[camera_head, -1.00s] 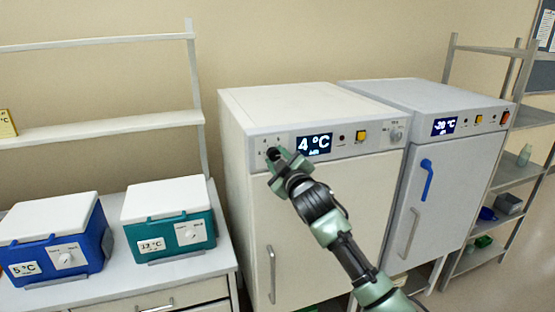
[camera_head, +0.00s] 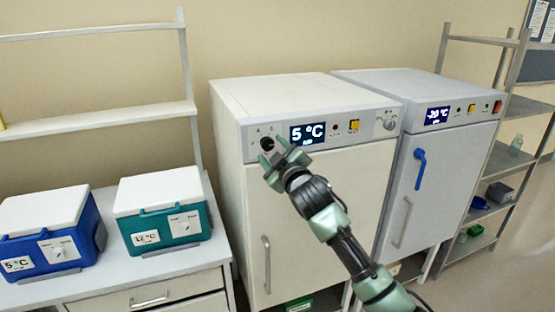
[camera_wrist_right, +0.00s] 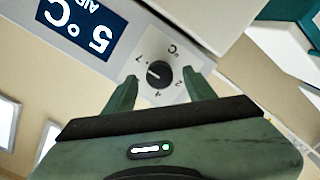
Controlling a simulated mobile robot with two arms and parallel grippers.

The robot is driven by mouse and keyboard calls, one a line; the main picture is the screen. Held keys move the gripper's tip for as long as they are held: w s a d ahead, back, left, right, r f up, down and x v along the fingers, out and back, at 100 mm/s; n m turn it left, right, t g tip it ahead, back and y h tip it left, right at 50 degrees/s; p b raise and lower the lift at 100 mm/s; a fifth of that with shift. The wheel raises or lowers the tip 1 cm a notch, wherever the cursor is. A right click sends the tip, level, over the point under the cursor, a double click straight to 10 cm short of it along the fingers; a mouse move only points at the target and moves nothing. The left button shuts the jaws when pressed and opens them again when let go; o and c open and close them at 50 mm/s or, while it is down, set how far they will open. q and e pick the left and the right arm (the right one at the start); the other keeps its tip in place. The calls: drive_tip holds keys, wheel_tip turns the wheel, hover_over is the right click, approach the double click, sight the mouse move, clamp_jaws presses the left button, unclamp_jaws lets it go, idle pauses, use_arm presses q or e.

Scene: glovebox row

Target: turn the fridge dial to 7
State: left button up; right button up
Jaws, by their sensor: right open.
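The white fridge (camera_head: 225,130) has a small black dial (camera_head: 267,144) at the left of its top panel. Its display (camera_head: 307,133) reads 5 °C. In the right wrist view the dial (camera_wrist_right: 158,73) sits on a pale plate with printed numbers, and its white mark points between the 4 and the 7. My right gripper (camera_head: 272,160) is open at the dial, just below it in the head view. In the right wrist view its fingertips (camera_wrist_right: 160,82) stand on both sides of the dial, apart from it. My left gripper is out of view.
A grey freezer (camera_head: 440,170) showing -20 °C stands close at the right. A blue cool box (camera_head: 45,240) and a teal one (camera_head: 165,215) stand on the counter at the left. A yellow button (camera_head: 353,126) and a knob (camera_head: 390,122) are on the fridge panel.

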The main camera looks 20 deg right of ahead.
drive_tip(key=s+b, duration=0.1)
drive_tip(key=s, duration=0.5)
drive_tip(key=shift+d+b, duration=0.15)
drive_tip(key=shift+b, duration=0.2)
drive_tip(key=s+d+f+m+g+b, duration=0.1)
drive_tip(key=s+f+m+g, duration=0.15)
drive_tip(key=f, duration=1.85)
drive_tip(key=s+d+f+m+g+b, duration=0.1)
drive_tip(key=s+d+f+g, duration=0.2)
drive_tip(key=f, duration=1.9)
drive_tip(key=s+a+f+m+g+b, duration=0.1)
drive_tip(key=s+f+g, duration=0.2)
drive_tip(key=s+f, duration=0.6)
drive_tip(key=s+f+g, duration=0.2)
drive_tip(key=s+f, duration=0.4)
drive_tip(key=f, duration=0.6)
drive_tip(key=s+a+f+g, duration=0.1)
drive_tip(key=s+f, duration=0.5)
drive_tip(key=s, duration=0.7)
drive_tip(key=s+f+m+g+b, duration=0.1)
drive_tip(key=s+f+g, duration=0.2)
drive_tip(key=s, duration=1.1)
drive_tip(key=s+a+f+m+g, duration=0.1)
drive_tip(key=s+f+g, duration=0.1)
drive_tip(key=s+f, duration=0.8)
drive_tip(key=s, duration=0.4)
drive_tip(key=shift+a+h+b, duration=0.3)
drive_tip(key=shift+b, duration=0.1)
